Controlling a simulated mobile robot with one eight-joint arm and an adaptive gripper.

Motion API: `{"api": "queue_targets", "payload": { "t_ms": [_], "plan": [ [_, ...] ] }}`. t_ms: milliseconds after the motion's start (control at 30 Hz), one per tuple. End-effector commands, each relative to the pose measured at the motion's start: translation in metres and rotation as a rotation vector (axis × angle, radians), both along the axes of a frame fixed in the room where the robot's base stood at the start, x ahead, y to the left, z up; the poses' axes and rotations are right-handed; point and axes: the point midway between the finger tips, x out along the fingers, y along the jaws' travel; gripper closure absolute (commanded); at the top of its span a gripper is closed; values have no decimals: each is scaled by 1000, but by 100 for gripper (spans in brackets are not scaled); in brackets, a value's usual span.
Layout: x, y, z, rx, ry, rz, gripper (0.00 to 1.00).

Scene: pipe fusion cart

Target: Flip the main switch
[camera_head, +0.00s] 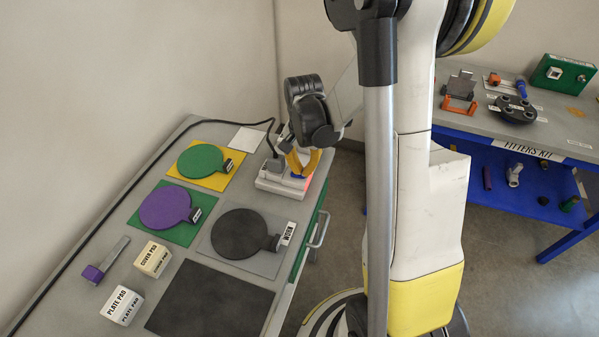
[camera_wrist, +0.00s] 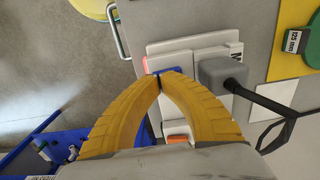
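The pale switch box (camera_head: 270,187) lies at the back right of the grey bench, with a grey plug (camera_head: 274,165) and black cable on it. My gripper (camera_head: 298,176) is over the box, fingers pointing down. In the wrist view its yellow fingers (camera_wrist: 160,76) curve together and their tips meet above the box (camera_wrist: 197,55). Blue shows at the tips; I cannot tell whether it belongs to the fingers or the box. An orange rocker (camera_wrist: 177,138) shows between the fingers, and a red-orange part (camera_wrist: 145,62) lies at the box's edge. Contact is unclear.
Green (camera_head: 200,160), purple (camera_head: 165,207) and dark (camera_head: 238,233) discs lie on mats left of and in front of the box. The cable (camera_wrist: 272,103) runs close to the gripper. A bench handle (camera_head: 319,229) sticks out at right. A blue fitters' table (camera_head: 500,190) stands beyond.

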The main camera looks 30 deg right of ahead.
Motion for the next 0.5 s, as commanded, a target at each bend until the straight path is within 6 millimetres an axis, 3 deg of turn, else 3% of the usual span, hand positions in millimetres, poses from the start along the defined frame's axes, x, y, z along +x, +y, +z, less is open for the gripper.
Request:
{"api": "queue_targets", "payload": {
  "t_ms": [500],
  "plan": [
    [0,0,-7,0,0,0,100]
  ]
}}
